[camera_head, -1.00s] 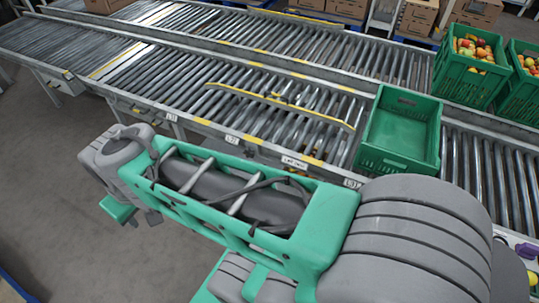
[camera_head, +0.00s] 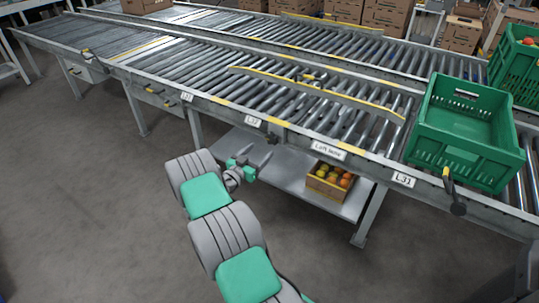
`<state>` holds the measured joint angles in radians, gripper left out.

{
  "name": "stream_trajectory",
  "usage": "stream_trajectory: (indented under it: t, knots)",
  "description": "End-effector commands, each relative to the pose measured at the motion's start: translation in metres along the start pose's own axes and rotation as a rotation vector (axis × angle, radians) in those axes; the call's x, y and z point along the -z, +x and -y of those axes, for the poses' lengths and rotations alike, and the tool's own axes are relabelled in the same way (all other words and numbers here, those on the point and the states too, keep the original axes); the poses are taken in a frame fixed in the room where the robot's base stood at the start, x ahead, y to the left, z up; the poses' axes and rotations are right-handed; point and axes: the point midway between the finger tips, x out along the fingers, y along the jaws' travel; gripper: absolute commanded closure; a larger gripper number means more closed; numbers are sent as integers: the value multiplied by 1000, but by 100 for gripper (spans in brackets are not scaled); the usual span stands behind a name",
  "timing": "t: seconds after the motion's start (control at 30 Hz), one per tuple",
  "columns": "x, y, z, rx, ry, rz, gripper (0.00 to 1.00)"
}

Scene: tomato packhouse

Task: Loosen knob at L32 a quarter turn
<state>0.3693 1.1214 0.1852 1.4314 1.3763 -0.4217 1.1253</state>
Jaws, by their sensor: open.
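The L32 label (camera_head: 253,121) is a white plate on the front rail of the roller conveyor. A small dark knob-like part (camera_head: 272,138) shows on the rail just right of this label; its turn position is too small to tell. My gripper (camera_head: 257,154) is in front of and below the rail near L32, with its two dark fingers spread and nothing between them. It appears apart from the knob, though the depth gap is hard to judge.
A yellow-edged guide rail (camera_head: 318,91) crosses the rollers. An empty green crate (camera_head: 463,150) stands at right, near a yellow-handled lever (camera_head: 447,181) and the L31 label (camera_head: 403,180). A box of tomatoes (camera_head: 328,184) sits on the lower shelf (camera_head: 290,178). The floor in front is clear.

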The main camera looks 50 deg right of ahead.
Motion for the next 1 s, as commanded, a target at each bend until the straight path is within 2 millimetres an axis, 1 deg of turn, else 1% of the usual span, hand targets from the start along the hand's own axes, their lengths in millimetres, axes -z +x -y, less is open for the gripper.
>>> stream_trajectory:
  t: [0.13,0.3,0.43,0.53,0.73,0.77,1.0]
  knots:
    - [1,20,-1,-3,5,-6,29]
    - [0,54,-2,-3,4,-5,29]
    - [0,71,-1,-2,2,-3,29]
    - [1,76,-1,0,1,-3,29]
    - [2,76,0,0,0,-2,29]
    - [2,76,0,0,0,-2,31]
    - [2,76,0,0,0,-2,50]
